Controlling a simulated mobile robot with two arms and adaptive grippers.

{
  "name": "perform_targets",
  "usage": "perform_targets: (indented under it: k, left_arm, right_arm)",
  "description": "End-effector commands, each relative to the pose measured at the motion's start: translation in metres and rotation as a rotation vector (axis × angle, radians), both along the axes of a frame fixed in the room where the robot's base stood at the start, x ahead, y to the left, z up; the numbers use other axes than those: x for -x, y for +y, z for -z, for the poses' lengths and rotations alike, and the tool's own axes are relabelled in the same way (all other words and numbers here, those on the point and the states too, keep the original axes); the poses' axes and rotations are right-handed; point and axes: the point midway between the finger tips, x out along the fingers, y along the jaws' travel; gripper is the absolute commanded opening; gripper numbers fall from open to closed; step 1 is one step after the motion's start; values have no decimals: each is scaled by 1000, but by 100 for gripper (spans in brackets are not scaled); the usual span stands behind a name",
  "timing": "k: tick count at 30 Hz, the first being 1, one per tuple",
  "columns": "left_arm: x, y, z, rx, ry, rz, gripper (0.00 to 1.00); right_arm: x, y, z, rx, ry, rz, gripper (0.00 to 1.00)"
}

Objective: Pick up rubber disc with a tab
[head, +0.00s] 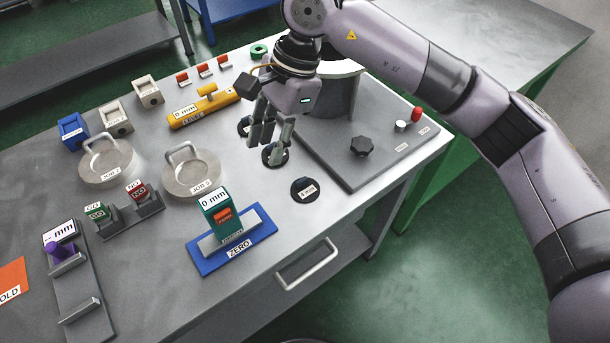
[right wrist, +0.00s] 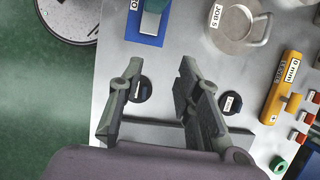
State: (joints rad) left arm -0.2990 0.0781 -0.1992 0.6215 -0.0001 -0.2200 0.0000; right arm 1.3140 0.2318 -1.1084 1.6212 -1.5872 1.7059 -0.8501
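Three black rubber discs with tabs lie in a row on the grey table in the head view: a near one (head: 304,190) with a white label, a middle one (head: 283,159) and a far one (head: 243,127). My right gripper (head: 264,150) points down above the middle and far discs, its fingers partly covering them. It is open and empty. In the right wrist view, one disc (right wrist: 140,89) shows between the open fingers (right wrist: 161,62) and another disc (right wrist: 231,103) to their right. A finger may hide the third. My left gripper is not in view.
A grey plate with a black knob (head: 362,146) and a red knob (head: 416,114) lies right of the discs. The blue ZERO base (head: 258,240), JOB 5 weight (head: 192,178) and yellow level (head: 200,111) stand to the left. The table edge is close below the near disc.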

Motion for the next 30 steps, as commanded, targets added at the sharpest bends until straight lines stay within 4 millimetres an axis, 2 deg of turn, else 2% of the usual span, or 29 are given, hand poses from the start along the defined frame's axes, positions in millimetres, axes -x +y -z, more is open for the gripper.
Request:
perform_targets:
  k: [1,3,6,8,11,24,30]
  left_arm:
    - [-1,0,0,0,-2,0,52]
    - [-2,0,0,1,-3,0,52]
    - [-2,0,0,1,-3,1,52]
    - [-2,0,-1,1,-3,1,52]
    - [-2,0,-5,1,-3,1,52]
    - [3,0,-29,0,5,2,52]
    - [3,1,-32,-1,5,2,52]
  right_arm:
    - [-13,-19,-4,95,-56,-5,32]
    - [-26,-41,-10,200,-105,-9,32]
    - [-35,-60,-16,287,-142,-7,32]
    - [-38,-65,-15,312,-150,-7,32]
    - [-38,-67,-5,322,-150,-8,32]
    - [-36,-65,85,316,-147,-7,32]
    - [-37,-65,103,316,-151,-8,32]
